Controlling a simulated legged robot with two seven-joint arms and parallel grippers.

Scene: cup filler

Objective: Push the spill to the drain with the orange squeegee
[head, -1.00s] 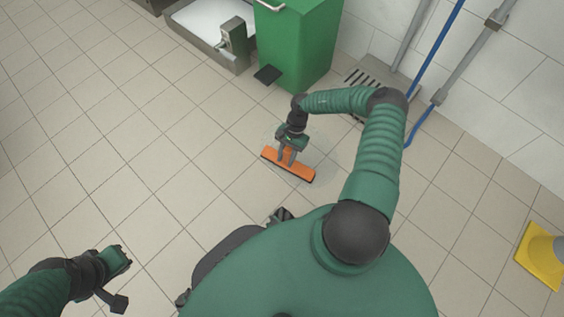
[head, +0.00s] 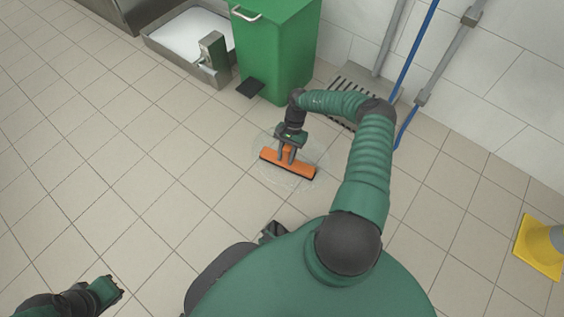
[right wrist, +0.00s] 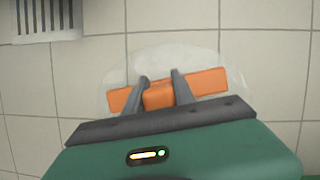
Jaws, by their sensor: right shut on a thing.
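My right gripper (head: 287,155) is shut on the orange squeegee (head: 302,170), holding it by the block at the middle of its bar. In the right wrist view the squeegee (right wrist: 208,81) lies across both fingers (right wrist: 160,88). The spill (head: 262,147), a clear puddle on the tiles, spreads around the squeegee; it also shows in the right wrist view (right wrist: 165,58). The drain (head: 342,122), a slotted grate, is partly hidden behind my right arm; its slots show at the upper left of the right wrist view (right wrist: 45,18). My left gripper (head: 116,288) is at the lower left, away from everything.
A green bin (head: 275,50) with a black pedal (head: 250,88) stands beyond the spill, beside the drain. A low metal basin (head: 150,38) is left of it. Pipes (head: 420,60) run along the right wall. A yellow-based object (head: 535,250) stands far right. Left floor is clear.

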